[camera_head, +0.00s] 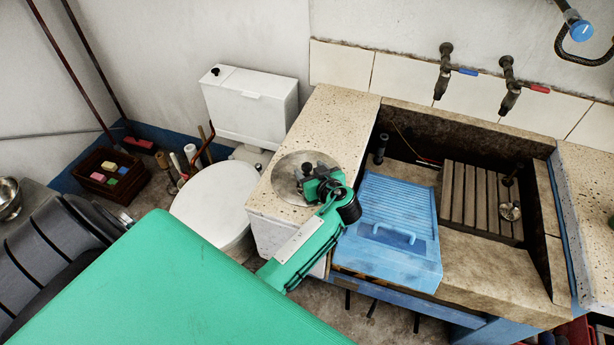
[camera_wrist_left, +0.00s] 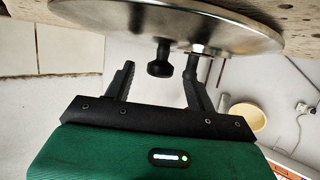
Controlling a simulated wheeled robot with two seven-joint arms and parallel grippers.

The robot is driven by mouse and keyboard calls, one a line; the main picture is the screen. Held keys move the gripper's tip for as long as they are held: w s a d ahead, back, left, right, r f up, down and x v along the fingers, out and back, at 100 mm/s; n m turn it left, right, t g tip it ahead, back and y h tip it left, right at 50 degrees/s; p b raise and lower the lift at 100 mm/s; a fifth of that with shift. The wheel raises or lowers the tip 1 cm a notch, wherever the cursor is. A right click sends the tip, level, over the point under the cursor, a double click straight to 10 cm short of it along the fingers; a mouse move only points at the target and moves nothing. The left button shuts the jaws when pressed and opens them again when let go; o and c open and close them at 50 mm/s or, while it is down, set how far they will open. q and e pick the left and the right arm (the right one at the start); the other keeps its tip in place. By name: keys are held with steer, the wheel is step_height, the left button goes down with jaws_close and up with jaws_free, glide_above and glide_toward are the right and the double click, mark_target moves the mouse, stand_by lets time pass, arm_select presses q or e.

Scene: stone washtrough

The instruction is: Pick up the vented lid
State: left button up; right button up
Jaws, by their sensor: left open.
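The vented lid (camera_head: 287,172) is a round silvery metal disc lying on the speckled stone counter, left of the trough. In the left wrist view the lid (camera_wrist_left: 240,30) fills the top of the picture, with its black knob (camera_wrist_left: 160,58) pointing down. A small metal fitting shows on it beside the right finger. My left gripper (camera_head: 318,180) is over the lid and hides part of it in the head view. Its jaws are open and empty, with the knob between the fingertips in the picture; I cannot see contact. My right gripper is not in view.
A blue ribbed board with a handle (camera_head: 385,240) lies over the trough (camera_head: 470,262), right of the lid. A wooden slatted rack (camera_head: 478,200) sits in the trough. Two taps (camera_head: 443,72) project from the wall behind. A white toilet (camera_head: 215,203) stands left of the counter.

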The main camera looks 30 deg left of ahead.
arm_select(q)
steer(key=shift+w+a+f, duration=0.15)
steer(key=shift+w+a, duration=0.05)
steer(key=shift+a, duration=0.1)
jaws_close()
